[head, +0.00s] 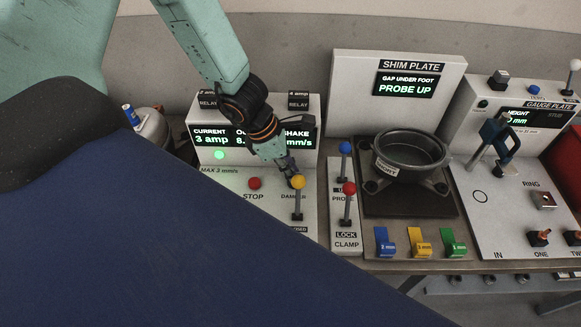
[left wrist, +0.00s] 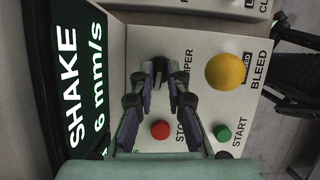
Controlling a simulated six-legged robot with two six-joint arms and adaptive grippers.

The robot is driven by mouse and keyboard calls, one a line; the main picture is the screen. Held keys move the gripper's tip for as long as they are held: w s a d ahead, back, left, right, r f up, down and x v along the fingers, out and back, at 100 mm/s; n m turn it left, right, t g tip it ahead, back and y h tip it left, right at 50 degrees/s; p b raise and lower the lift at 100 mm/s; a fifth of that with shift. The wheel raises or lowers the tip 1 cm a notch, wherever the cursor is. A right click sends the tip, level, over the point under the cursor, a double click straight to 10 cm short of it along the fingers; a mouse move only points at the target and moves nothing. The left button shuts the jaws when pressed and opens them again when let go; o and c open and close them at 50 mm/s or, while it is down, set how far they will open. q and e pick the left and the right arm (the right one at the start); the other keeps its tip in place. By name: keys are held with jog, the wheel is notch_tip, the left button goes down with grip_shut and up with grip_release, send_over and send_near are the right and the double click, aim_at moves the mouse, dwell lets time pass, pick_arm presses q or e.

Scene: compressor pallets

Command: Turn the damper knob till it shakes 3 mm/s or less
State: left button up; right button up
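My left gripper (head: 289,176) points down at the damper station, over the spot beside the DAMPER label. In the left wrist view its fingers (left wrist: 158,88) are close together, with the small dark damper knob (left wrist: 158,70) between the tips. The fingers hide most of the knob. The shake display (left wrist: 85,95) shows a figure ending in "6 mm/s"; its front digits are out of view. In the head view the arm covers part of this display (head: 299,141). My right gripper is not in view.
A yellow-topped BLEED lever (head: 298,183) stands close beside the gripper; its ball also shows in the left wrist view (left wrist: 225,70). A red STOP button (head: 254,183) and a green START button (left wrist: 222,133) are near. Blue-topped (head: 346,148) and red-topped (head: 349,188) levers stand to the right.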

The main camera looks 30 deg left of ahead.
pick_arm(q)
jog(key=shift+a, duration=0.1)
grip_shut()
dwell(1.1)
jog(key=o, duration=0.5)
grip_release()
jog(key=shift+o, duration=0.3)
jog(key=shift+r, duration=0.1)
